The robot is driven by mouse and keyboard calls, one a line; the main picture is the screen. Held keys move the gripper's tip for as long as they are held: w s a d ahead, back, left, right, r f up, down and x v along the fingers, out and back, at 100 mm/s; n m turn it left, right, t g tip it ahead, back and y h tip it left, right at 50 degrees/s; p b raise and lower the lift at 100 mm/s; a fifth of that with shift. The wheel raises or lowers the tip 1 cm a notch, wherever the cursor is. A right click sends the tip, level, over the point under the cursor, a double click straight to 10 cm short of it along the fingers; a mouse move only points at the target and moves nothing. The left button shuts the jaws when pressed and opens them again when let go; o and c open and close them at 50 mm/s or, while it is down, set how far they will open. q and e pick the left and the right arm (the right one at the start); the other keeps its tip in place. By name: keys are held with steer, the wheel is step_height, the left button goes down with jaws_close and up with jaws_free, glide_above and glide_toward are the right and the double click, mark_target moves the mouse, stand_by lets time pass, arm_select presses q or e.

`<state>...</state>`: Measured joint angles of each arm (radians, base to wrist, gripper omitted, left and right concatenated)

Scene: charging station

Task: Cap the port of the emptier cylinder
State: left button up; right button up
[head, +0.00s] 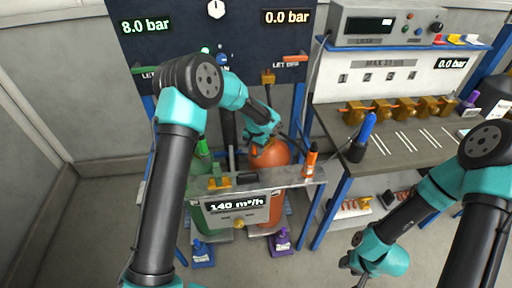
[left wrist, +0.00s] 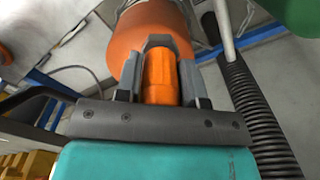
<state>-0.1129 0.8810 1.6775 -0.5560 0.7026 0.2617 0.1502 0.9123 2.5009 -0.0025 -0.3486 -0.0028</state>
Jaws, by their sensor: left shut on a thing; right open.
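The orange cylinder (head: 270,155) stands at the right of the station, below a display reading 0.0 bar (head: 286,17). The green cylinder (head: 203,153) stands to its left, largely behind my left arm, below a display reading 8.0 bar (head: 145,26). My left gripper (head: 268,139) is at the top of the orange cylinder. In the left wrist view it (left wrist: 160,85) is shut on a bright orange cap-like piece (left wrist: 160,78), in line with the orange cylinder (left wrist: 155,30). Whether the piece is seated on the port is hidden. My right gripper (head: 357,263) is open and empty at the lower right.
A front panel (head: 237,207) reading 140 m³/h stands before the cylinders. Several brass fittings (head: 405,108) line the bench. A black corrugated hose (left wrist: 245,100) runs beside my left gripper.

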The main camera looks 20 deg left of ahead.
arm_select(q)
steer(key=shift+f, duration=0.3)
steer(key=o, duration=1)
step_height(320, 180, up, 18)
steer(key=shift+f, duration=0.25)
stand_by(0.6)
